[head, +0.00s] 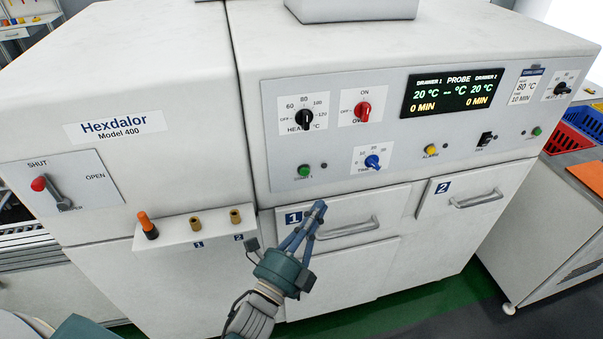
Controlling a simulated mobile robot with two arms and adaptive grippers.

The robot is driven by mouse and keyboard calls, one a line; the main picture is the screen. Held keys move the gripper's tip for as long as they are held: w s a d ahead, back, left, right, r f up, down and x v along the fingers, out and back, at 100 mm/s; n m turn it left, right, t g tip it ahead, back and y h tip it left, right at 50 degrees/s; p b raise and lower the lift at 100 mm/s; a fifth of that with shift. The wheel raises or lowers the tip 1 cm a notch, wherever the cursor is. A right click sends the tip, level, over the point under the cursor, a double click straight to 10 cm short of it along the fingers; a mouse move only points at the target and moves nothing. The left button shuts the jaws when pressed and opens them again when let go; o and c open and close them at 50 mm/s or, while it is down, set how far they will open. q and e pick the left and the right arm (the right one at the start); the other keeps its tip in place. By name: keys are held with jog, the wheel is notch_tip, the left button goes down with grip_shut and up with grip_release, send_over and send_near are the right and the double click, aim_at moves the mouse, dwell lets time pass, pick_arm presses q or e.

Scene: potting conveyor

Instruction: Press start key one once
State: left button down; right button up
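Start key one (304,171) is a green round button at the lower left of the grey control panel, with small lettering under it that seems to read START 1. My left gripper (319,207) is in front of drawer 1, its blue-grey fingers pointing up and their tips together, with nothing between them. In the picture the fingertips are a little below and right of the green button, apart from it. How far they are from the machine's face is hard to tell. My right gripper is not in view.
The panel (420,145) also carries black, red and blue knobs, a yellow alarm button (430,149), a second green button (537,131) and a lit display (450,92). Drawer handles (347,228) stick out below. A small shelf (180,236) with an orange-topped plug juts out left.

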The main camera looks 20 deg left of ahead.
aim_at(305, 172)
pick_arm(q)
jog(key=w+a, duration=0.5)
jog(key=w, duration=0.2)
jog(key=shift+w+b, duration=0.2)
jog(key=shift+b, duration=0.25)
dwell(0.4)
dwell(1.1)
jog(key=shift+w+a, duration=0.2)
jog(key=shift+w, duration=0.15)
